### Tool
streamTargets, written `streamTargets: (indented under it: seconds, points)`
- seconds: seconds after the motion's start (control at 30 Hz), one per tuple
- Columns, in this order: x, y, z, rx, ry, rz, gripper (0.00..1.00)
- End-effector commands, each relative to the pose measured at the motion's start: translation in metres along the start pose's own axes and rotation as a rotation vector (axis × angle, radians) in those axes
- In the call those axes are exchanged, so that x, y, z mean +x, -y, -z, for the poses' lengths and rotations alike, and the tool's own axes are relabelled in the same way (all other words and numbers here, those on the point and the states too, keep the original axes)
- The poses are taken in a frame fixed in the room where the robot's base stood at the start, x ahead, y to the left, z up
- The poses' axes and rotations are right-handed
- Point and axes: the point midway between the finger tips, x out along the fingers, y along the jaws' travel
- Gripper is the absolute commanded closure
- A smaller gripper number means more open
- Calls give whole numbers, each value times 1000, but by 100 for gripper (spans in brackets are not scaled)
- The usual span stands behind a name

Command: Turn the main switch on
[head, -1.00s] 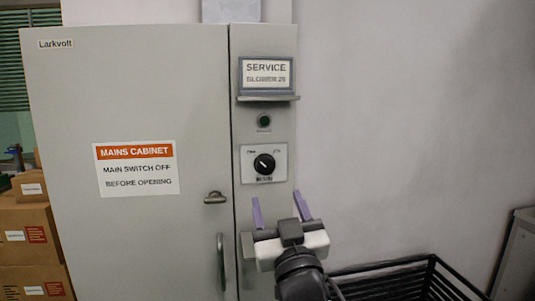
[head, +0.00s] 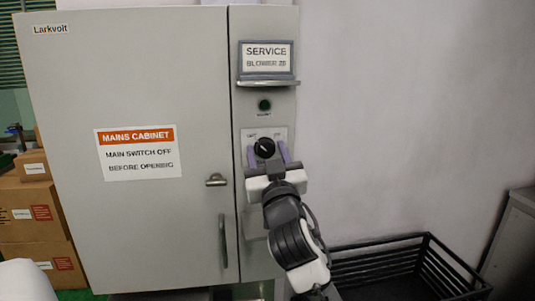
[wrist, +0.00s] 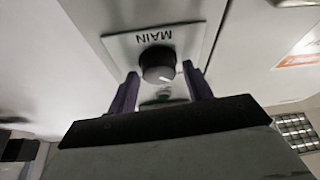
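The main switch is a black round knob (head: 264,148) on a pale plate on the cabinet's narrow right panel. In the wrist view the knob (wrist: 158,65) shows upside down with the word MAIN on its plate (wrist: 188,35); a white pointer mark sits at the knob's lower right edge. The small position labels are too blurred to read. My gripper (head: 268,156) is open, its two purple fingers pointing at the plate, one to each side of the knob. In the wrist view the fingers (wrist: 161,90) look apart from the knob; I cannot tell whether they touch it.
Above the switch are a dark green lamp (head: 264,105) and a ledge with a SERVICE sign (head: 266,56). The cabinet door (head: 130,80) is shut, with a handle (head: 216,180) left of my gripper. A black wire crate (head: 390,265) stands lower right. Cardboard boxes (head: 38,225) stand left.

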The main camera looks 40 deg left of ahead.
Motion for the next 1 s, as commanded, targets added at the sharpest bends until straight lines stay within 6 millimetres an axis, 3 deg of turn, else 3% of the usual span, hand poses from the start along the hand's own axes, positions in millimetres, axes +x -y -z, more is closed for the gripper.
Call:
streamTargets:
  seconds: [0.03,0.27,0.67,1.0]
  points:
    - [0,0,0,0,0,0,57]
    - [0,0,0,0,0,0,86]
    - [0,2,0,81,0,-30,86]
    - [0,4,1,333,2,-133,86]
